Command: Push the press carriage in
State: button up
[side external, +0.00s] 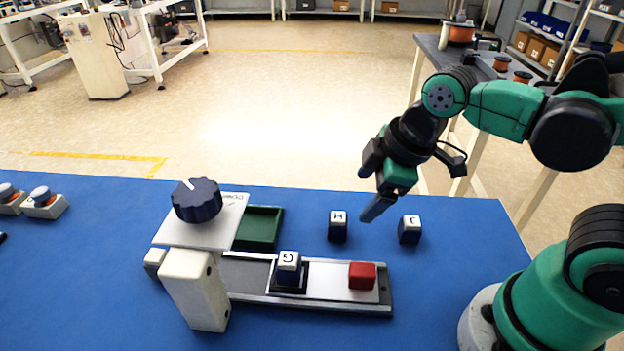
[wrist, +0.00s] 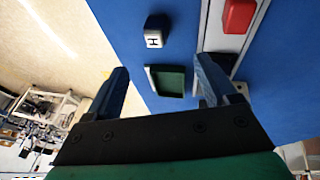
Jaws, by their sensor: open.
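The press stands on the blue table with a white post (side external: 195,290), a white top plate (side external: 226,222) and a dark knob (side external: 197,200). Its rail (side external: 330,300) runs right from the post. The carriage, with a dark nest (side external: 289,279), holds a block marked G (side external: 288,266) and sits outside the post. A red block-like piece (side external: 362,275) is at the rail's right part; it also shows in the wrist view (wrist: 238,15). My gripper (side external: 373,187) is open and empty, above the table behind the rail's right end. In the wrist view, the right finger partly hides the carriage area.
Blocks marked H (side external: 338,226) and J (side external: 409,230) stand behind the rail. A green tray (side external: 258,228) lies behind the press. Grey boxes with round buttons (side external: 44,204) are at the far left. The table between them and the press is mostly clear.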

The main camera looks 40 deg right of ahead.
aim_at(364, 269)
jog(key=s+a+f+n+g, duration=0.1)
jog(key=n, duration=0.3)
jog(key=s+a+f+n+g, duration=0.1)
jog(key=a+n, duration=0.1)
jog(key=n, duration=0.3)
jog(key=s+a+n+g, duration=0.1)
jog(key=n, duration=0.4)
jog(key=shift+s+a+f+g+h, duration=0.25)
jog(key=shift+s+f+g+h, duration=0.05)
jog(key=shift+s+f+g, duration=0.1)
jog(key=n, duration=0.3)
jog(key=shift+s+a+f+g, duration=0.2)
jog(key=shift+s+a+g, duration=0.05)
jog(key=shift+s+g, duration=0.15)
jog(key=shift+f, duration=2.8)
grip_shut()
